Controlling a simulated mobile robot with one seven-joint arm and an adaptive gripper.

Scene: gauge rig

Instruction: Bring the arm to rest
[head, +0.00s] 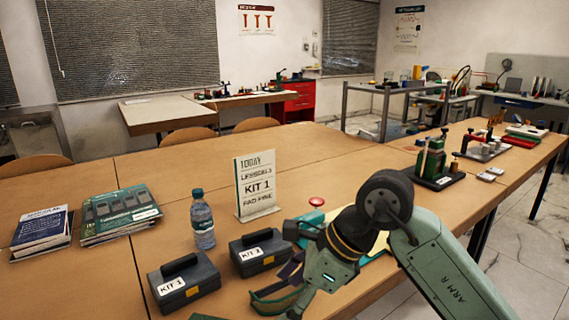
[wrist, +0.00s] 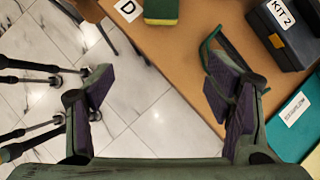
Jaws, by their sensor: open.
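My arm (head: 430,255) reaches in from the lower right of the head view, bent at the elbow, with its forearm sloping down to the left. My gripper (head: 272,287) is low at the near edge of the wooden table, close to the dark case. In the wrist view my gripper (wrist: 157,82) has its two purple-padded fingers wide apart with nothing between them. Below them lie the table's edge and the marble floor.
Two dark cases, one at the left (head: 184,280) and one nearer my gripper (head: 262,252), stand on the table beside a water bottle (head: 202,222) and a sign (head: 256,186). A green-and-yellow block (wrist: 161,12) and a teal item (wrist: 290,125) lie near the edge. The table's middle back is clear.

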